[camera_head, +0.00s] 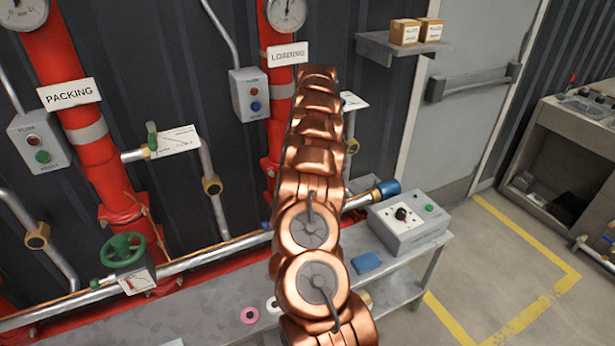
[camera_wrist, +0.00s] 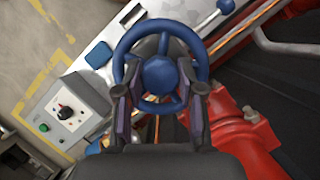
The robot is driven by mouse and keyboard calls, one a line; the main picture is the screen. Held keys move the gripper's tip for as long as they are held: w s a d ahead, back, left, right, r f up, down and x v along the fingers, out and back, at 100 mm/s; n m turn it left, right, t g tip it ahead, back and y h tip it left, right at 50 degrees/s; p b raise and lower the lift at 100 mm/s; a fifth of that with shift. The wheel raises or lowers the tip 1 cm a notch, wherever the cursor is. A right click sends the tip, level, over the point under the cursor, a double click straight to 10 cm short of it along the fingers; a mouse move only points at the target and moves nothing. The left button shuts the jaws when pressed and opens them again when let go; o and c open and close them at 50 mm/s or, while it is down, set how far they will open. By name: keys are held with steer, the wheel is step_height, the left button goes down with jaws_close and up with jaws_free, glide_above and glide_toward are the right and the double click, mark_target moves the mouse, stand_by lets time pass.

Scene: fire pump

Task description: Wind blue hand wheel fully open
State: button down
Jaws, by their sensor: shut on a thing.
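The blue hand wheel (camera_wrist: 160,36) fills the upper middle of the wrist view, seen nearly face on, with a round hub and spokes. My gripper (camera_wrist: 160,102) is shut on the wheel, with one dark finger at each side of its lower rim. The lower part of the rim is partly covered by the fingers and the gripper body. In the head view my copper-coloured arm stands in front and hides the gripper and nearly all of the wheel.
A grey control box (camera_head: 407,222) and a blue pad (camera_head: 367,262) are on the bench right of my arm. A green hand wheel (camera_head: 123,250) is on the left. Red pipes (camera_head: 90,150) stand behind. A blue-ended pipe (camera_head: 384,191) passes close by. Floor at right is clear.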

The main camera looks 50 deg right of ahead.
steer(key=n+g+h, duration=0.1)
steer(key=n, duration=0.3)
steer(key=shift+f+n, duration=0.1)
steer(key=shift+n, duration=0.3)
steer(key=n+h, duration=0.1)
steer(key=n, duration=0.1)
steer(key=n+g+h, duration=0.1)
steer(key=n, duration=0.1)
steer(key=shift+s+a+n, duration=0.1)
steer(key=shift+a+n, duration=0.05)
steer(key=shift+n, duration=0.25)
steer(key=shift+n+h+p, duration=0.4)
steer(key=shift+n+p, duration=0.05)
steer(key=shift+n, duration=1.15)
steer(key=shift+h, duration=0.3)
